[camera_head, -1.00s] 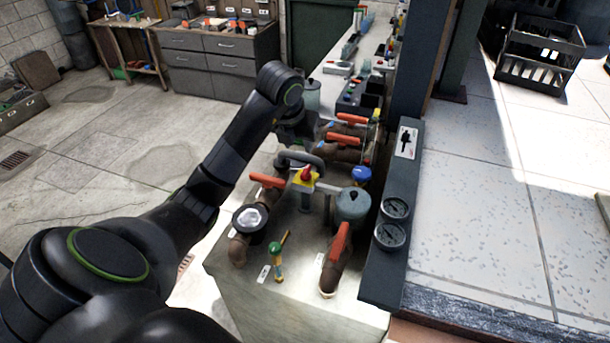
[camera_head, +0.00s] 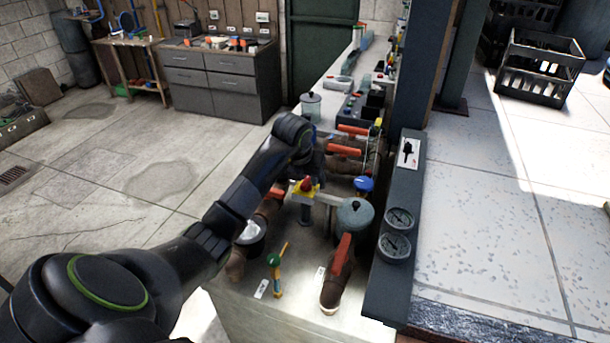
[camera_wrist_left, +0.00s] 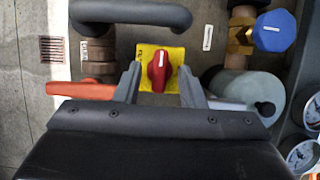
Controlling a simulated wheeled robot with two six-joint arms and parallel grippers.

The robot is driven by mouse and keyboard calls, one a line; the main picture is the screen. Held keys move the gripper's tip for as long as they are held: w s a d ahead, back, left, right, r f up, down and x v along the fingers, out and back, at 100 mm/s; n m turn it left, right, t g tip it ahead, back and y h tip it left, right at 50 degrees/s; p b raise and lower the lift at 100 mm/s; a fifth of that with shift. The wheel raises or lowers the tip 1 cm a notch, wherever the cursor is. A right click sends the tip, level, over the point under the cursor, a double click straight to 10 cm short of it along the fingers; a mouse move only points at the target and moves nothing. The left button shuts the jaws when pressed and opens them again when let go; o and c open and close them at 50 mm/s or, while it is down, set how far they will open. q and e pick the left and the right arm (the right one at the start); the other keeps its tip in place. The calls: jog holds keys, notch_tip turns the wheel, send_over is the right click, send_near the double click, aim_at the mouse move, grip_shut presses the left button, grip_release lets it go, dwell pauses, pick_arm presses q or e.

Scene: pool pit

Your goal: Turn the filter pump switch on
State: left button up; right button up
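The filter pump switch (camera_head: 306,186) is a red rotary knob on a yellow plate, on a post among the pipes in the head view. In the left wrist view the red knob (camera_wrist_left: 158,72) shows its white mark running up and down the picture. My left gripper (camera_wrist_left: 160,80) is open, with one finger on each side of the knob in that view. I cannot tell whether the fingers touch it. In the head view my left wrist (camera_head: 297,140) is just behind the switch, and its fingers are hard to make out. My right gripper is not in view.
Red-handled valves (camera_head: 342,255) and a grey-green pot (camera_head: 354,217) stand close around the switch. A blue knob (camera_head: 364,184) is at its right. Two gauges (camera_head: 396,232) sit on the dark ledge. A dark curved pipe (camera_wrist_left: 130,12) crosses the top of the wrist view.

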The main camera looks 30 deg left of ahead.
pick_arm(q)
jog(key=shift+w+f, duration=0.15)
jog(key=shift+f, duration=0.2)
grip_shut()
